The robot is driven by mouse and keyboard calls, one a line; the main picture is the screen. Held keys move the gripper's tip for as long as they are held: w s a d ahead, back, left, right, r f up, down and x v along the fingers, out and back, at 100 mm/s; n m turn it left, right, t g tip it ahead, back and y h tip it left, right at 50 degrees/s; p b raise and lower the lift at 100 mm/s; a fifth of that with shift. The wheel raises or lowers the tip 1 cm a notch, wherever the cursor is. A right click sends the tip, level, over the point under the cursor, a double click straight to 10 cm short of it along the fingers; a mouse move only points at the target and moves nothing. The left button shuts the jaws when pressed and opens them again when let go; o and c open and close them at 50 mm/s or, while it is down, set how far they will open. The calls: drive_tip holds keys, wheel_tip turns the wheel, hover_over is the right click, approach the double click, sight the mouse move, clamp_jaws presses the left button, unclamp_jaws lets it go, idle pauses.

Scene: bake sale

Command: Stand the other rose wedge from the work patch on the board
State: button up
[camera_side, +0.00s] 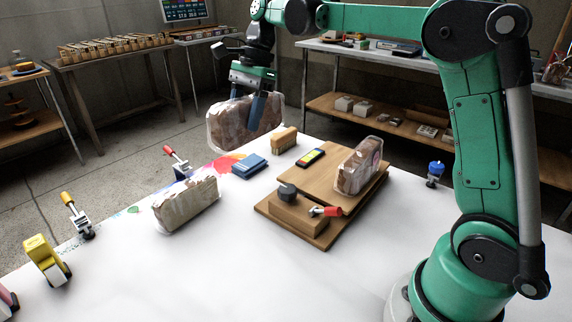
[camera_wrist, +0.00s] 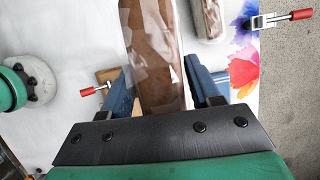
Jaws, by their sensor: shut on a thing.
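My gripper (camera_side: 247,106) is shut on a clear-wrapped brown wedge (camera_side: 222,126) and holds it in the air beyond the table's far edge in the side view. The held wedge (camera_wrist: 153,50) lies between the blue fingers in the wrist view. A second wrapped wedge (camera_side: 360,166) stands on the wooden board (camera_side: 310,176), at its far right part. A third wrapped wedge, paler (camera_side: 186,204), rests on the white table left of the board; a wrapped wedge also shows at the top of the wrist view (camera_wrist: 208,18). I cannot tell which wedges are rose.
The board also carries a wooden block with a dark knob (camera_side: 287,192) and a red-handled clamp (camera_side: 325,211). A blue block (camera_side: 249,164), a brush (camera_side: 283,139) and a dark device (camera_side: 311,157) lie behind it. Clamps line the left edge. The front table is clear.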

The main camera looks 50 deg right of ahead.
drive_tip(key=s+d+f, duration=0.3)
drive_tip(key=s+d, duration=0.1)
drive_tip(key=d, duration=0.5)
drive_tip(key=s+d+f, duration=0.4)
drive_tip(key=d, duration=0.5)
drive_tip(key=shift+n, duration=0.3)
drive_tip(key=shift+w+a+f, duration=0.15)
drive_tip(key=shift+f, duration=0.95)
drive_tip(key=shift+w+a+f, duration=0.1)
drive_tip(key=shift+f, duration=1)
drive_tip(key=shift+f, duration=0.55)
drive_tip(key=o, duration=0.9)
drive_tip(key=shift+c, duration=0.2)
drive_tip(key=shift+r, duration=0.1)
wheel_tip(320, 180, up, 9)
